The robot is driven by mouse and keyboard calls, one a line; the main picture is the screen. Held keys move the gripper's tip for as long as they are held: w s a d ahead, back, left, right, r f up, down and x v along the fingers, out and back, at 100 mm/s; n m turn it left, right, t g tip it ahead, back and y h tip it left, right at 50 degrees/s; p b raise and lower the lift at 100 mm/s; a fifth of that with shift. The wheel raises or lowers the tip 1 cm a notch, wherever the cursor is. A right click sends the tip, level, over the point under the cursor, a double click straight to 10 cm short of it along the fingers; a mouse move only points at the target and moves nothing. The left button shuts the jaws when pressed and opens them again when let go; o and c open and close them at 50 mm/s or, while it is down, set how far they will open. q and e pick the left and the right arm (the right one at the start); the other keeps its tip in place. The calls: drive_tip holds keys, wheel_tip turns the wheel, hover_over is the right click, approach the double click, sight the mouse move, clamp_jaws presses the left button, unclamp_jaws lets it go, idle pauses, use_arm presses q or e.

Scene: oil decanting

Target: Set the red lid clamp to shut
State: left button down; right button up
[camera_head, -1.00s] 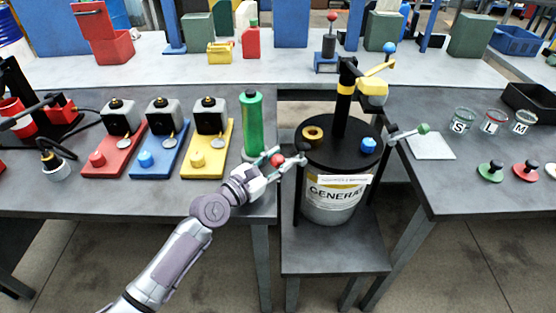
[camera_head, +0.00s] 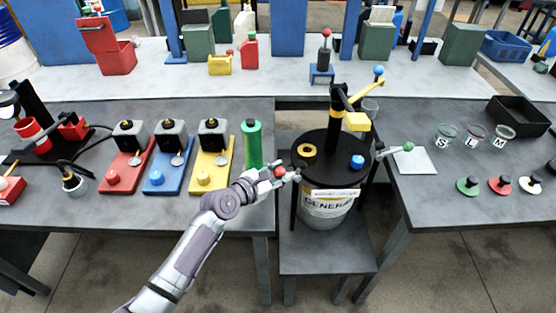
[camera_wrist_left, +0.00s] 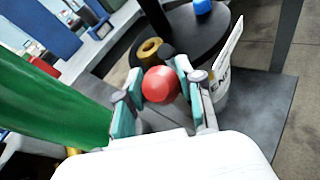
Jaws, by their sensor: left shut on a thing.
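The red lid clamp's round red knob (camera_head: 280,171) is at the left front edge of the black drum lid (camera_head: 318,172). My left gripper (camera_head: 285,172) is shut around this knob, which also shows between the teal finger pads in the left wrist view (camera_wrist_left: 160,84). The clamp's lever is mostly hidden by the fingers. The drum (camera_head: 328,214) carries a label starting "GENER". A second clamp with a green knob (camera_head: 408,147) sticks out on the right side of the lid. My right gripper is not in view.
A green cylinder (camera_head: 252,145) stands close beside my left gripper. The lid carries a brass ring (camera_head: 307,150), a blue cap (camera_head: 357,162) and a black post with a yellow arm (camera_head: 356,122). Glass jars (camera_head: 446,136) stand on the right table.

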use_arm(q)
drive_tip(key=r+p, duration=0.1)
drive_tip(key=w+d+r+p, duration=0.1)
drive_tip(key=shift+r+p, duration=0.1)
drive_tip(key=shift+p, duration=0.3)
drive_tip(key=shift+w+d+r+p, duration=0.2)
drive_tip(key=shift+w+d, duration=0.15)
drive_tip(key=shift+d, duration=0.15)
drive_tip(key=shift+w+d+r+p, duration=0.2)
drive_tip(key=shift+w+d, duration=0.1)
drive_tip(key=shift+d, duration=0.2)
drive_tip(key=shift+w+d+r, duration=0.15)
drive_tip(key=shift+w+d, duration=0.6)
drive_tip(key=shift+d, duration=0.15)
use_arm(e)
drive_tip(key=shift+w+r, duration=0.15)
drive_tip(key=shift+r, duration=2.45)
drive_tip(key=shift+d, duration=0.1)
use_arm(q)
drive_tip(key=shift+d+f, duration=0.1)
drive_tip(key=shift+f, duration=0.3)
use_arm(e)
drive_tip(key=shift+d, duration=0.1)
use_arm(q)
drive_tip(key=c, duration=1.1)
unclamp_jaws()
drive_tip(key=o, duration=0.4)
drive_tip(key=shift+w+d, duration=0.1)
drive_tip(key=shift+w, duration=0.05)
